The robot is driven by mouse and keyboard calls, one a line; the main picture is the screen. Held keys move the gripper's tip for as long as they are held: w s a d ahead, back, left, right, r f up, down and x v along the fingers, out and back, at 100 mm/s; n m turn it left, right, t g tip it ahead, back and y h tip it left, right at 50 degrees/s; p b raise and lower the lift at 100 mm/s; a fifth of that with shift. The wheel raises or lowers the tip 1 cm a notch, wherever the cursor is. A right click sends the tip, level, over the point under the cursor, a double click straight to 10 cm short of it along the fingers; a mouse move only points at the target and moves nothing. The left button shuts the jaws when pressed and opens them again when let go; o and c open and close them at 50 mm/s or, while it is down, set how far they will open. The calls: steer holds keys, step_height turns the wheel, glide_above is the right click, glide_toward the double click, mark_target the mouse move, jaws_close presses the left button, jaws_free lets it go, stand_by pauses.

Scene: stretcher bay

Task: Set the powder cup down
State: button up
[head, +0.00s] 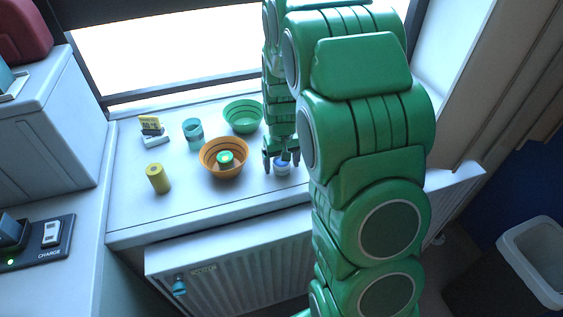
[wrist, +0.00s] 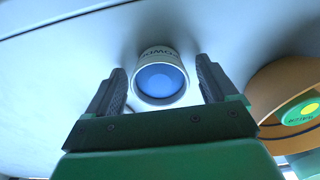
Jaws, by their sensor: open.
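The powder cup (wrist: 160,75) is a small white cup with dark lettering and a blue round face. In the wrist view it stands on the sill between my two fingers, with a gap visible on each side. In the head view the cup (head: 282,168) shows just below my gripper (head: 281,160), at the right of the orange bowl. My gripper (wrist: 165,85) is open around the cup. My arm hides the sill's right part in the head view.
On the white sill (head: 225,205) stand an orange bowl (head: 206,164) holding a green-topped item (head: 225,158), a green bowl (head: 243,112), a teal cup (head: 193,134), a yellow cylinder (head: 158,179) and a small yellow-and-white item (head: 152,128). The sill's front is clear. A radiator (head: 235,272) is below.

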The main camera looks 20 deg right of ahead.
step_height(320, 180, up, 12)
steer(key=s+a+r, duration=0.1)
steer(key=s+r, duration=0.1)
steer(key=s, duration=0.9)
steer(key=s+a+r+g, duration=0.1)
steer(key=s+a+r, duration=0.1)
steer(key=s, duration=1)
steer(key=s+a+r, duration=0.2)
steer(key=s+r, duration=0.2)
steer(key=s, duration=0.8)
steer(key=shift+g, duration=0.4)
